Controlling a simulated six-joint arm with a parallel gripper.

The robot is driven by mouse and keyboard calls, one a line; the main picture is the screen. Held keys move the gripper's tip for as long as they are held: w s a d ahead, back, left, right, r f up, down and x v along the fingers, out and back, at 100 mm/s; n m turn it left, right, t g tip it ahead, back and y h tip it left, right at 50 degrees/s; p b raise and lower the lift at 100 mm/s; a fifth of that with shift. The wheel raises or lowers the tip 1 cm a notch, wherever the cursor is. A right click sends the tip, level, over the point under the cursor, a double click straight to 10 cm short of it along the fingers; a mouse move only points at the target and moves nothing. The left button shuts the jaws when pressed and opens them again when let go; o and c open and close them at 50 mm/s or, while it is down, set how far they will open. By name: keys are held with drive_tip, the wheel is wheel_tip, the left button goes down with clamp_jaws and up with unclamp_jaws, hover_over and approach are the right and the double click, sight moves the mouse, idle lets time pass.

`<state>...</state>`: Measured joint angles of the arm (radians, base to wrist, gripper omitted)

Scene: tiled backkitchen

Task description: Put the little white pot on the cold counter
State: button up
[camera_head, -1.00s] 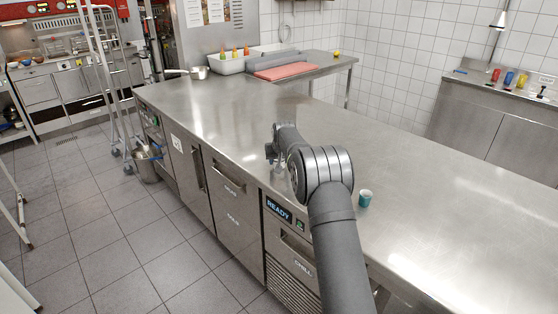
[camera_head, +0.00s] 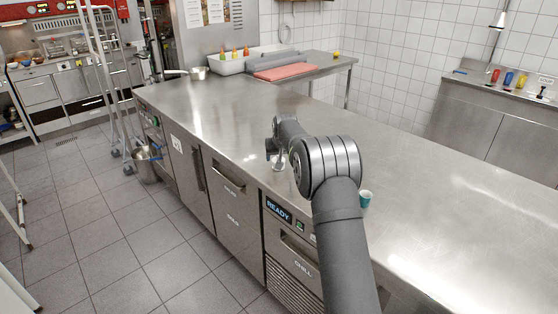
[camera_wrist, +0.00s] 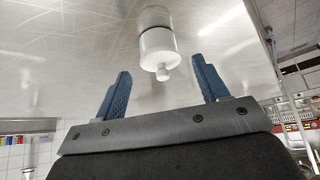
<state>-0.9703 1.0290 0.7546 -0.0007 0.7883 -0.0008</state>
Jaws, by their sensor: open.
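A small white pot (camera_wrist: 158,47) with a narrow knob shows in the wrist view, against the brushed steel top. It lies between and just beyond the blue fingertips of my gripper (camera_wrist: 161,66), which is spread open and empty. A clear gap shows on both sides of the pot. In the head view my gripper (camera_head: 274,154) is small and low over the near edge of the long steel counter (camera_head: 400,170). A pale shape there may be the pot, but my wrist partly hides it. The counter's front carries a "READY" display and a drawer marked "CHILL".
A teal cup (camera_head: 366,198) stands right of my arm, partly hidden by it. A saucepan (camera_head: 199,73), a white bin with bottles (camera_head: 232,62) and a red board (camera_head: 285,72) are at the far end. The middle of the counter is clear.

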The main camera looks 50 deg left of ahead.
drive_tip(key=v, duration=0.8)
drive_tip(key=shift+f, duration=0.1)
drive_tip(key=x, duration=1.1)
drive_tip(key=shift+w+a+f, duration=0.15)
drive_tip(key=shift+a+f, duration=0.1)
drive_tip(key=shift+f, duration=0.05)
drive_tip(key=shift+r, duration=1.1)
